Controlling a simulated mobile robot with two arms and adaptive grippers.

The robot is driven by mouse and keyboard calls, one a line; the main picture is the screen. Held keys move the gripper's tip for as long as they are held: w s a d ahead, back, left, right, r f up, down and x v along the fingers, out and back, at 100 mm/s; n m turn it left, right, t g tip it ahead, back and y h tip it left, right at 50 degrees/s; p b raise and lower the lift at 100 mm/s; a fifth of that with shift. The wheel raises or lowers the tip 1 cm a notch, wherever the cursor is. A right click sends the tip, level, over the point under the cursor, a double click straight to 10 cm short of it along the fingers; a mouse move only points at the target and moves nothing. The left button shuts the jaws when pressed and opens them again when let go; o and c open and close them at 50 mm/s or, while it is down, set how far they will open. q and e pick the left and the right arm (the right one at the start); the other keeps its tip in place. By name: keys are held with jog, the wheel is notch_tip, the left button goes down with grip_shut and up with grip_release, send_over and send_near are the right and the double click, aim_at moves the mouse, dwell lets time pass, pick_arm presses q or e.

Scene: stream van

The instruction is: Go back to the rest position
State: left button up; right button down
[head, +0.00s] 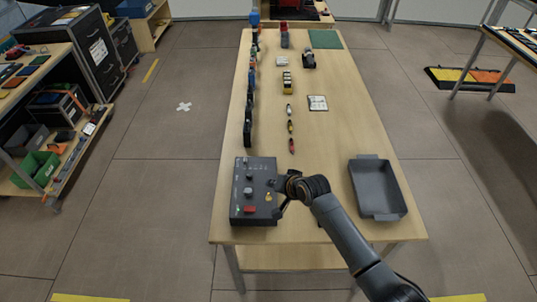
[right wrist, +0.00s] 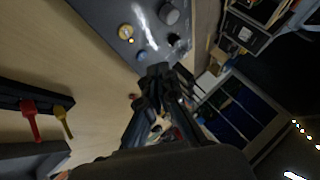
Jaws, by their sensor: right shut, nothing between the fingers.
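My right gripper (head: 279,195) is at the right edge of a dark grey control box (head: 240,212) near the front of the long wooden table (head: 330,150). It is shut and empty. In the right wrist view the closed fingers (right wrist: 158,76) point toward the edge of the box (right wrist: 95,12), beside its yellow button (right wrist: 125,31) and knobs. I cannot tell whether the fingertips touch the box. My right arm reaches in from the lower right, over the table's front edge. My left gripper is not in view.
An empty grey tray (head: 378,190) stands to the right of my right arm. Small screwdriver-like tools (head: 291,127), a white card (head: 318,103) and a row of items along the left edge lie farther back. Shelves (head: 60,150) stand at the left. The floor between is clear.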

jog(key=shift+s, duration=0.1)
jog(key=s+d+r+n+g+h, duration=0.15)
jog(key=s+d, duration=0.45)
jog(key=s, duration=0.6)
jog(key=s+d+r+n+g+h, duration=0.1)
jog(key=s+d+r+h, duration=0.1)
jog(key=s+d, duration=0.7)
jog(key=s+d+r+n+g+h, duration=0.15)
jog(key=s+d, duration=0.25)
jog(key=s, duration=1)
notch_tip(320, 180, down, 30)
jog(key=g+b, duration=0.1)
jog(key=b, duration=0.5)
jog(key=s+d+f+b, duration=0.1)
jog(key=s+f+b, duration=0.2)
jog(key=s+f, duration=0.5)
jog(key=s+d+f+g+b, duration=0.1)
jog(key=s+f, duration=0.7)
jog(key=f, duration=0.8)
jog(key=shift+s+d+b, duration=0.25)
jog(key=shift+d+b, duration=0.1)
jog(key=shift+b, duration=0.55)
